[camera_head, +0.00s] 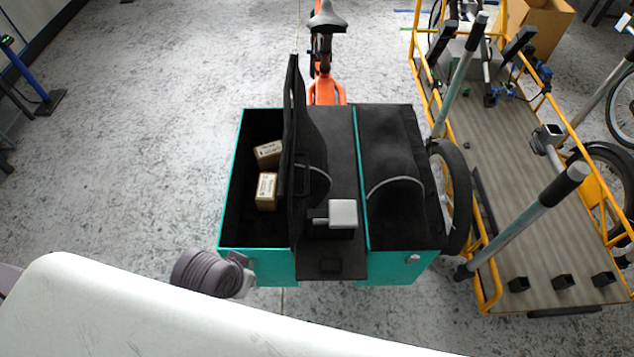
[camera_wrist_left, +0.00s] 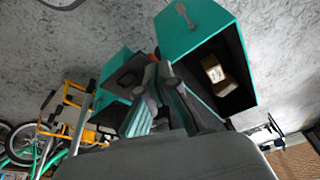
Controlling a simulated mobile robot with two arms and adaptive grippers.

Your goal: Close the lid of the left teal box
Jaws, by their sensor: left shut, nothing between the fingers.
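The left teal box (camera_head: 270,265) is open in the head view, with two small brown packages (camera_head: 267,190) inside. Its black lid (camera_head: 292,130) stands nearly upright along the box's right side, seen almost edge-on. In the left wrist view the open box (camera_wrist_left: 192,30) is at the upper right, with the packages (camera_wrist_left: 214,72) inside. My left gripper (camera_wrist_left: 160,75) is shut and empty; in that view its fingers overlap the area beside the open box. I cannot tell whether they touch the lid. Its fingers are not clearly seen in the head view. My right gripper is not in view.
A second teal box (camera_head: 395,270) with a dark top stands to the right. A light grey block (camera_head: 343,213) sits between the boxes. A yellow-framed cargo bike (camera_head: 520,210) is close on the right. The floor left of the boxes is mostly clear.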

